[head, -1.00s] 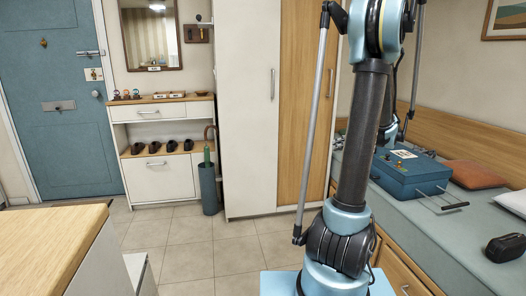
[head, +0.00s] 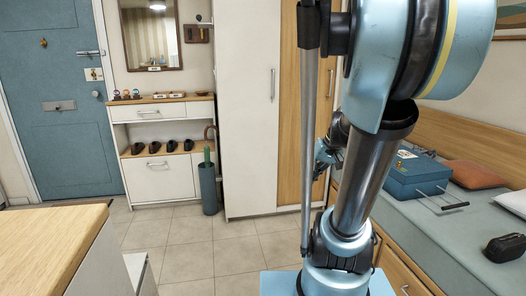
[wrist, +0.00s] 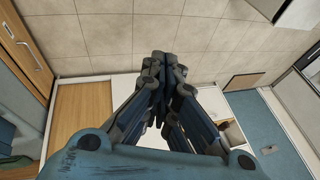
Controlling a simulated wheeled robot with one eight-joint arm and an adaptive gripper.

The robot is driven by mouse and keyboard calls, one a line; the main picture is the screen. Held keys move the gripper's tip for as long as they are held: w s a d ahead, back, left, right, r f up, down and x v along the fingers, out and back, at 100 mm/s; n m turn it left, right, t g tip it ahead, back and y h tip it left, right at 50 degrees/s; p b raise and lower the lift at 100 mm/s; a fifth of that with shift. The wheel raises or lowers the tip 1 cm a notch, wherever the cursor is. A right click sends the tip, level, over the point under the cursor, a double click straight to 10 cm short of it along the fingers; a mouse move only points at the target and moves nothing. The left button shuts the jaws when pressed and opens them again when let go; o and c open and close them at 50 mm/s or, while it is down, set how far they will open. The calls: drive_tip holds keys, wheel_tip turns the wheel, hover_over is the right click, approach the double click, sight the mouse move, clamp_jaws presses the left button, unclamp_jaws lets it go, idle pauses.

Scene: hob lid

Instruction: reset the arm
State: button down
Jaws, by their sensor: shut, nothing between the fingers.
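My gripper (wrist: 165,62) shows in the wrist view with its dark blue fingers together and nothing between them. It is above the tiled floor, clear of any surface as far as I can tell. In the head view my arm stands on the right, its upper joint large and close to the camera. A small blue and black part of my arm's far end shows behind the column, in front of the wardrobe; whether its fingers show there I cannot tell.
A wardrobe (head: 248,120) stands behind my arm. A bench (head: 430,222) on the right bears a blue case (head: 415,178), cushions and a black pouch (head: 505,247). A wooden-topped counter (head: 50,240) is at front left. The tiled floor (head: 190,260) between is clear.

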drive_tip(key=s+d+f+g+h, duration=0.1)
drive_tip(key=s+f+h, duration=0.3)
drive_tip(key=s, duration=1)
wheel_tip(320, 180, down, 3)
drive_tip(key=shift+s+d+f+m, duration=0.1)
drive_tip(key=shift+s+d+m, duration=0.15)
drive_tip(key=shift+m, duration=0.15)
drive_tip(key=shift+w+f, duration=0.15)
drive_tip(key=shift+w, duration=0.3)
drive_tip(key=shift+a, duration=0.1)
